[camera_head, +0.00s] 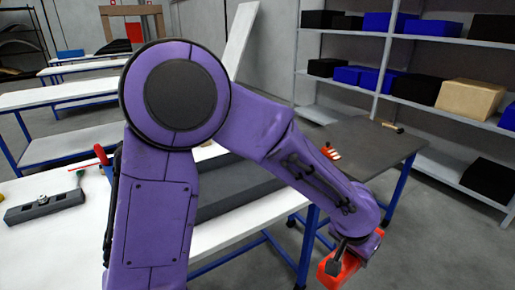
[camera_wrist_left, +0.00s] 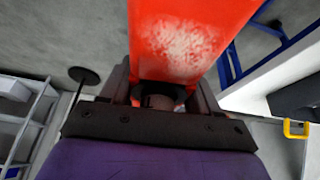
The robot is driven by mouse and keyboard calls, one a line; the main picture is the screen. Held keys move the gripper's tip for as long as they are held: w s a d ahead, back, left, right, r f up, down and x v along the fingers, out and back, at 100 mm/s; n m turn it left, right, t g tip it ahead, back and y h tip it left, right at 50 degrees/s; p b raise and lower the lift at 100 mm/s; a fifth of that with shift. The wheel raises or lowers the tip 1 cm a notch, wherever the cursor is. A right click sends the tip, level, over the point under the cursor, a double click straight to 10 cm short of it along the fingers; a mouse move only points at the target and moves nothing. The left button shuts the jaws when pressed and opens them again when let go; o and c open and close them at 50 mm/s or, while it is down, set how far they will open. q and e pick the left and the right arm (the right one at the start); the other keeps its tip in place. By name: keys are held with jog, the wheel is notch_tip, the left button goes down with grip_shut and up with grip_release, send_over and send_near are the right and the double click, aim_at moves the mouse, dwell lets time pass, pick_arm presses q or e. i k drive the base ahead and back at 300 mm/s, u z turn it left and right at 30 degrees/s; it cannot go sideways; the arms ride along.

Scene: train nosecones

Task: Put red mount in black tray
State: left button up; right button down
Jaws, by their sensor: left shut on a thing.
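My left gripper (camera_head: 343,262) hangs at the lower right of the head view, beyond the table's edge over the floor. It is shut on the red mount (camera_head: 335,272), which is partly cut off by the bottom edge. In the left wrist view the red mount (camera_wrist_left: 190,40) sticks out between the two dark fingers (camera_wrist_left: 160,95) and has a worn, whitish patch. A long dark grey tray-like thing (camera_head: 235,197), likely the black tray, lies on the white table, largely hidden behind my left arm. My right gripper is not in view.
The white table (camera_head: 225,237) has blue legs. A dark-topped table (camera_head: 365,140) adjoins it, with a small red thing (camera_head: 331,152) on it. A grey block (camera_head: 45,207) lies at the left. Shelves with boxes (camera_head: 470,97) stand at the right.

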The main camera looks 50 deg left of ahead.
aim_at(224, 176)
jog(key=u, duration=0.4)
jog(key=i, duration=1.1)
jog(key=u, duration=1.05)
jog(key=i, duration=0.45)
jog(key=u, duration=0.35)
